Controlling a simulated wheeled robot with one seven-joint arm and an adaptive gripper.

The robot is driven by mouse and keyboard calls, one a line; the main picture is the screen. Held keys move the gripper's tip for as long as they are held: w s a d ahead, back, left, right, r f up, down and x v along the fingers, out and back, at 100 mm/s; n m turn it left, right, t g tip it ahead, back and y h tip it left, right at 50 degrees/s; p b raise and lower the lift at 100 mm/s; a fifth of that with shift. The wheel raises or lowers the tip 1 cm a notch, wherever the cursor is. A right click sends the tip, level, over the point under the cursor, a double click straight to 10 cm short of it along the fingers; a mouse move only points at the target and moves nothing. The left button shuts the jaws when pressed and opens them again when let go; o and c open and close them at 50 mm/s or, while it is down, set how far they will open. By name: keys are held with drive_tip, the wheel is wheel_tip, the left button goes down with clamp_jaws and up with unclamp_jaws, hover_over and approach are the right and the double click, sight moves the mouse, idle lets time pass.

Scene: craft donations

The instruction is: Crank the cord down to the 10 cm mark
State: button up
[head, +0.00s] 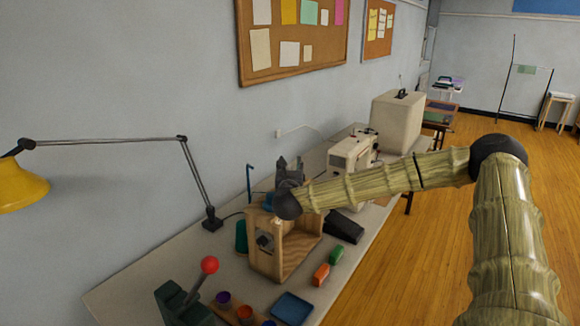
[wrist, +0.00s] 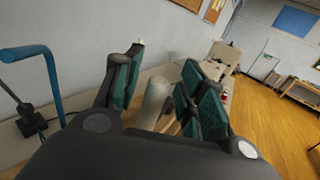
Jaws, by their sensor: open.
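A wooden open-fronted frame (head: 262,262) stands on the bench, with a small dark block (head: 265,243) inside. A thin blue bent rod (head: 249,182) rises at its back left; a blue bent rod also shows at the left of the wrist view (wrist: 52,82). My gripper (head: 290,165) is above the frame, right of the rod. In the wrist view its teal-padded fingers (wrist: 155,85) are open. A pale grey cylinder (wrist: 153,104) shows between them; I cannot tell whether it is touched or what it belongs to. I cannot make out the cord or a 10 cm mark.
A red-knobbed lever (head: 209,265), several small cups, a blue tray (head: 292,308) and orange (head: 321,275) and green (head: 336,254) blocks lie near the front. A black pedal (head: 344,227) and a sewing machine (head: 350,160) are farther back. A yellow lamp (head: 22,188) hangs at left.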

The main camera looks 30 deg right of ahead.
clamp_jaws()
drive_tip(key=shift+w+a+f+b, duration=0.1)
drive_tip(key=shift+b, duration=0.25)
drive_tip(key=b, duration=0.1)
drive_tip(key=m+g+h+b, duration=0.1)
drive_tip(key=w+h+b, duration=0.1)
drive_tip(key=shift+a+f+m+g+b, duration=0.25)
drive_tip(key=shift+m+g+b, duration=0.05)
drive_tip(key=shift+b, duration=0.05)
drive_tip(key=w+b, duration=0.2)
drive_tip(key=b, duration=0.3)
drive_tip(key=shift+w+a+b, duration=0.1)
drive_tip(key=shift+a+b, duration=0.1)
drive_tip(key=shift+b, duration=0.2)
drive_tip(key=w+b, duration=0.1)
drive_tip(key=b, duration=0.1)
drive_tip(key=w+m+g+h+b, duration=0.1)
drive_tip(key=b, duration=0.1)
drive_tip(key=w+b, duration=0.1)
drive_tip(key=b, duration=0.2)
drive_tip(key=shift+w+d+r+m+g+h, duration=0.2)
drive_tip(key=shift+r+m+g+h, duration=0.1)
drive_tip(key=shift+g+h, duration=0.1)
drive_tip(key=shift+w, duration=0.1)
